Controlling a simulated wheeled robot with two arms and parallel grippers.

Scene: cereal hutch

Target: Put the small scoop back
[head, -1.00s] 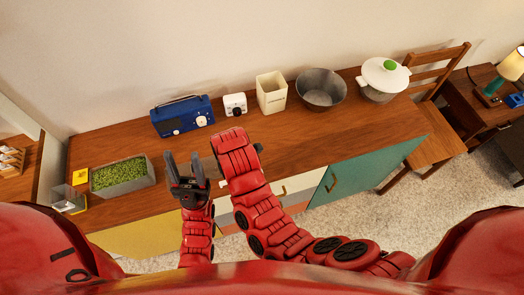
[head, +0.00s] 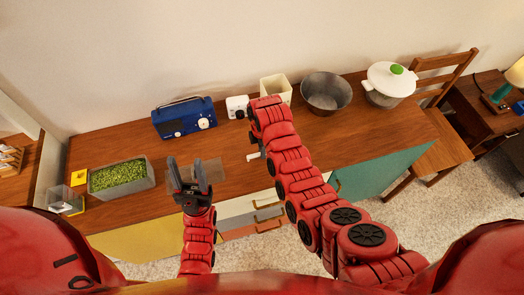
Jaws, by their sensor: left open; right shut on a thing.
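My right arm reaches over the counter, and its gripper (head: 257,148) hangs below the wrist, largely hidden by the arm. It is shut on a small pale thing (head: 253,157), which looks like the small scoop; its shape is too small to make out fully. My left gripper (head: 187,165) is open and empty, fingers apart, above the front of the counter. A flat grey translucent piece (head: 213,170) lies on the counter just behind and right of the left gripper.
On the wooden counter (head: 330,135) stand a planter of greens (head: 121,177), a blue radio (head: 184,119), a white timer (head: 237,106), a cream canister (head: 276,88), a grey bowl (head: 326,91) and a white lidded pot (head: 389,82). Drawers and a teal door (head: 385,173) front it.

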